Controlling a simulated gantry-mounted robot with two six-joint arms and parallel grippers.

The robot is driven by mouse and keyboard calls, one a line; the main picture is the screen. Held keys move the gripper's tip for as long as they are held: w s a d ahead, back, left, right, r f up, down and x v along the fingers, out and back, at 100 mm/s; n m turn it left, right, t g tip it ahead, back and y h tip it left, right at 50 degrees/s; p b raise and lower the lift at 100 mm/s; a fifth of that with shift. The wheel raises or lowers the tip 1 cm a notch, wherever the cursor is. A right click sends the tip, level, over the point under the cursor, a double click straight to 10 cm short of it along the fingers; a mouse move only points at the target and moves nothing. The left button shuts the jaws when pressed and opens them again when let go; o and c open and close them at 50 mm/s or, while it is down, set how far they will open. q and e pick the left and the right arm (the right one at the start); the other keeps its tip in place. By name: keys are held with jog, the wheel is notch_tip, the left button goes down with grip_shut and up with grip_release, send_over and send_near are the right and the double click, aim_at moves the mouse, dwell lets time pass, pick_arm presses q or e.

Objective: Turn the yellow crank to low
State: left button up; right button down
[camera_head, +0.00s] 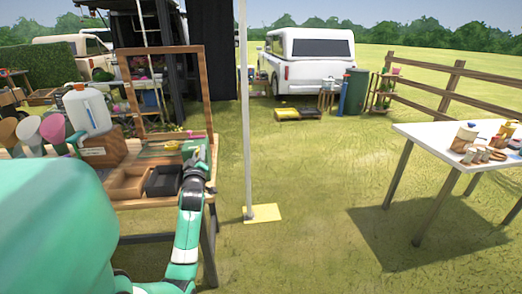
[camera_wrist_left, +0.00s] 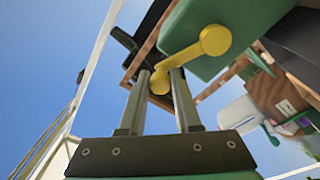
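The yellow crank (camera_wrist_left: 205,45) is on a green box (camera_wrist_left: 205,25) in the left wrist view. Its bigger round end is at upper right and its smaller knob lies between the fingertips of my left gripper (camera_wrist_left: 161,76). In the head view the crank (camera_head: 172,146) is small beside the green box (camera_head: 192,147) on the wooden table. My left gripper (camera_head: 197,157) reaches it from the front, partly covering the box. My right gripper is not in view. The low mark is not readable.
The wooden table (camera_head: 128,205) also holds a black tray (camera_head: 163,182), a wooden tray (camera_head: 124,185) and a white jug (camera_head: 88,109). A wooden frame rises behind. A white pole (camera_head: 245,120) stands just right. A white table (camera_head: 430,136) is farther right, with open grass between.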

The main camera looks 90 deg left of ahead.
pick_arm(q)
jog(key=o, duration=0.4)
jog(key=shift+c, duration=0.2)
jog(key=w+d+f+p, duration=0.1)
jog(key=d+p, duration=0.1)
jog(key=d, duration=0.9)
jog(key=shift+d, duration=0.25)
jog(key=shift+f, duration=0.1)
